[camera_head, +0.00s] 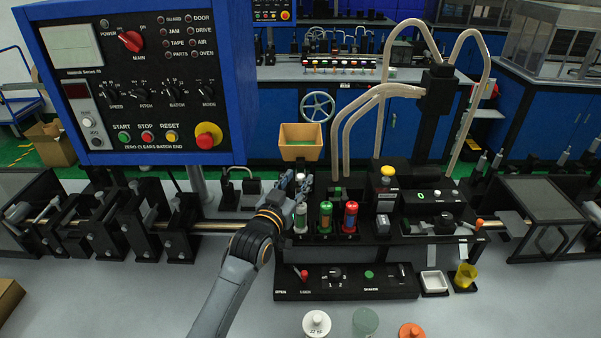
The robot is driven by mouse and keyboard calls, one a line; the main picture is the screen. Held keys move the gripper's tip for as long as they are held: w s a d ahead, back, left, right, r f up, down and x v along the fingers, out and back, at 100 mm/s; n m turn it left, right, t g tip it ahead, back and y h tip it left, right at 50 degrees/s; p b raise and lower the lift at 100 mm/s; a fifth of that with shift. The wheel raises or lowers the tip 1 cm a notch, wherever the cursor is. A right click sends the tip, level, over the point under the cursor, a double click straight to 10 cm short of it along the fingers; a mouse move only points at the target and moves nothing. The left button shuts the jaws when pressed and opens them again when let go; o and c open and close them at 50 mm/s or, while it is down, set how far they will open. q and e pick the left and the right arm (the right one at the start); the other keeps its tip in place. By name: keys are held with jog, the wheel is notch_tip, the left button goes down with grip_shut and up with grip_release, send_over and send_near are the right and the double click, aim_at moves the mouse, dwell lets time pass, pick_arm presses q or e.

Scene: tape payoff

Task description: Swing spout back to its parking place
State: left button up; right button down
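The spout looks to be the cream bent tubing (378,92) that runs left from a black head (437,88) and curves down behind the bottle rack. Its lower end is hard to make out there. More cream tubing (487,75) loops up on the right of the head. My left gripper (295,188) is at the left end of the rack, beside and partly over a white-green bottle (300,218), and left of the hanging tubing. I cannot tell whether its fingers are open or shut, or touch anything. My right gripper is not in view.
A green bottle (325,217) and a red bottle (350,217) stand in the rack. A control panel (140,75) fills the upper left. A switch box (345,281) lies in front. Caps, a white tray (433,283) and a yellow cup (466,276) are at front right.

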pick_arm(q)
jog(key=shift+x, duration=1.35)
grip_shut()
